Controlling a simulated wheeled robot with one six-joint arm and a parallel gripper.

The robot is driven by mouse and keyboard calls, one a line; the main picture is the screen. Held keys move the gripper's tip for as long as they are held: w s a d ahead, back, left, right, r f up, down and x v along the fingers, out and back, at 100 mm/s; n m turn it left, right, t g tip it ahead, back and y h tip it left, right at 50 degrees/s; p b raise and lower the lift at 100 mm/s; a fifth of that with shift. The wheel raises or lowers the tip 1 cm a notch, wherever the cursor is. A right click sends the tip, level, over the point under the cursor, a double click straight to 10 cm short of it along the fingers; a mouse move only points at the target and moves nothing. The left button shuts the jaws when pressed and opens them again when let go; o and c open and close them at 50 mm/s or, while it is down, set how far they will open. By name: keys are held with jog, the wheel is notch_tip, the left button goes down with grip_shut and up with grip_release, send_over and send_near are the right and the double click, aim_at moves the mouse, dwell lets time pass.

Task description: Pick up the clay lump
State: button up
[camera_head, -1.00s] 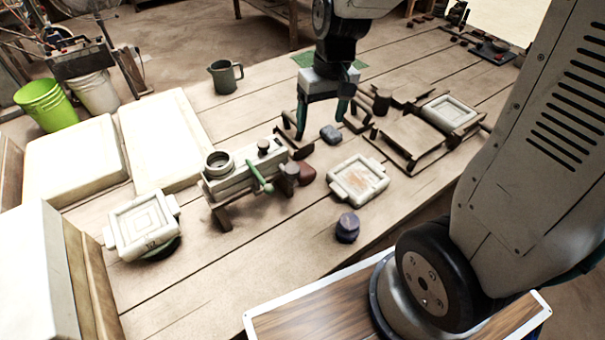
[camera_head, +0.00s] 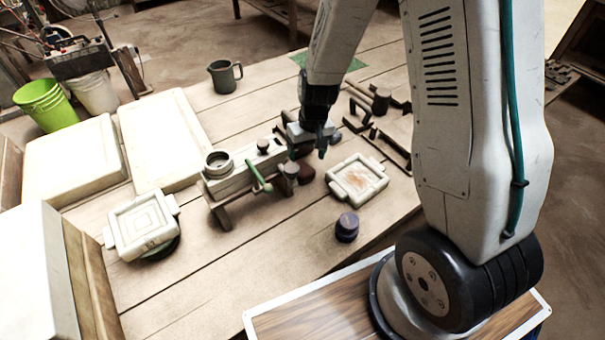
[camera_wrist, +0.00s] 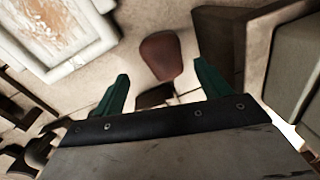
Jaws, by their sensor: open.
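The clay lump (camera_head: 307,174), reddish-brown and smooth, lies on the table between the wooden press stand and the square mould with a brownish middle. It also shows in the wrist view (camera_wrist: 161,56), at the top middle, ahead of my fingertips and roughly between their lines. My gripper (camera_head: 307,154) is open and empty, just behind and above the lump in the head view, pointing down. In the wrist view its green fingers (camera_wrist: 161,74) stand apart. Whether they are level with the lump I cannot tell. My gripper hides part of the press and the area behind the lump.
The press stand (camera_head: 228,180) with a ring and green handle is close on the left. The square mould (camera_head: 340,182) is close on the right, a dark purple jar (camera_head: 347,227) in front. A grey-blue lump (camera_head: 336,138) lies behind.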

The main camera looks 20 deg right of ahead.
aim_at(304, 168)
jog(key=f, duration=0.2)
jog(key=a+f, duration=0.1)
jog(key=f, duration=0.1)
jog(key=shift+s+f, duration=0.1)
jog(key=shift+f, duration=0.3)
jog(key=c, duration=1.2)
jog(key=shift+c, duration=0.2)
jog(key=shift+r, duration=0.15)
